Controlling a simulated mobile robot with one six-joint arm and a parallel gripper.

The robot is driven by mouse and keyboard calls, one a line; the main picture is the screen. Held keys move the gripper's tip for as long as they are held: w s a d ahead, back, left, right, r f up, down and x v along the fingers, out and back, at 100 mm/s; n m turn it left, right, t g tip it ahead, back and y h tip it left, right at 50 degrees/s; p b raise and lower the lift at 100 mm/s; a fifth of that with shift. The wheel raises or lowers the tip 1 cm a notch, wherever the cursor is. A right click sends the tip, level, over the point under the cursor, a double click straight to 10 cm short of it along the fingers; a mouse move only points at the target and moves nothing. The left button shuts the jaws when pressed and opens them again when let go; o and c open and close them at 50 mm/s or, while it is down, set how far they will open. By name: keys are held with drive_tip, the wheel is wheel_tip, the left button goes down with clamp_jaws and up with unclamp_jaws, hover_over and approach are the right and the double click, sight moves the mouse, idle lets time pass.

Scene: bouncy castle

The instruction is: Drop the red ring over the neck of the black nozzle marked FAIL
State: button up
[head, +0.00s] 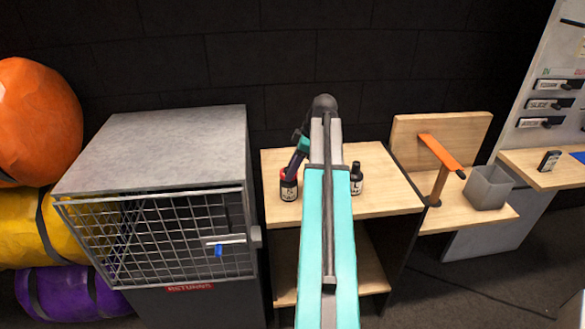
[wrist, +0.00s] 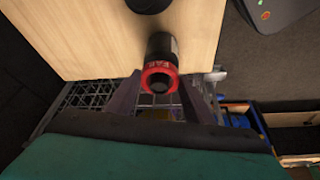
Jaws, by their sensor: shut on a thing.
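The black nozzle marked FAIL (head: 289,192) stands upright at the left of the wooden table, and its dark body also shows in the wrist view (wrist: 162,45). The red ring (head: 284,173) is at its top. In the wrist view the red ring (wrist: 148,80) appears around the dark neck, with pale letters on the red. I cannot tell how low the ring sits. My gripper (head: 292,166) points down at the nozzle's top, its fingers on both sides of the ring and shut on it. My arm hides part of the table.
A second black nozzle (head: 356,179) stands to the right on the wooden table (head: 390,195). A grey cabinet with a mesh front (head: 150,150) stands close at the left. An orange hammer-like object (head: 440,152) and a grey bin (head: 489,188) are on a stand at the right.

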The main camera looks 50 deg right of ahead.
drive_tip(key=o, duration=1.1)
drive_tip(key=shift+r, duration=0.1)
drive_tip(key=b+v, duration=0.3)
drive_tip(key=v, duration=1)
drive_tip(key=shift+r, duration=0.3)
drive_tip(key=shift+r, duration=0.1)
